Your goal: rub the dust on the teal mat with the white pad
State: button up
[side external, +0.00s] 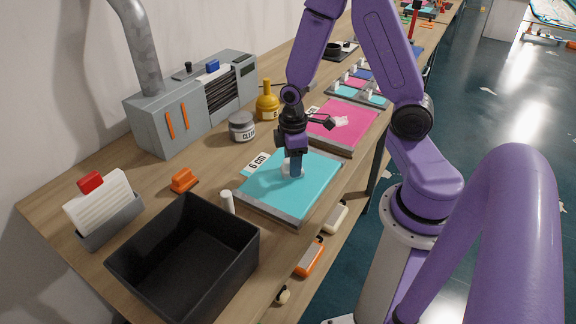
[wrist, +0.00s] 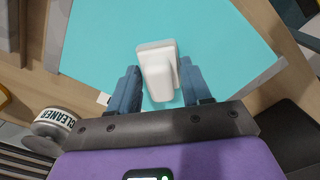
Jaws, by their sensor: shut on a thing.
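The teal mat (side external: 318,190) lies on a grey board on the wooden bench. It also fills much of the wrist view (wrist: 220,40). The white pad (wrist: 157,72) is between my gripper's blue fingers. My gripper (side external: 293,172) points down over the upper left part of the mat and is shut on the pad (side external: 288,167). The pad is at or very near the mat's surface; I cannot tell whether it touches. I cannot make out dust on the mat; the pad and fingers hide part of it.
A black bin (side external: 185,262) and a white cylinder (side external: 227,202) stand near the mat's left side. A "6 cm" label (side external: 257,163) lies at its edge. A cleaner jar (side external: 242,126) and yellow bottle (side external: 267,104) stand behind. A pink mat (side external: 345,127) lies farther along the bench.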

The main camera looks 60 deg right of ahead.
jog(key=shift+d, duration=1.6)
jog(key=shift+a, duration=3.95)
notch_tip(320, 180, up, 3)
jog(key=shift+w+f, duration=0.1)
notch_tip(320, 180, up, 6)
jog(key=shift+f, duration=0.2)
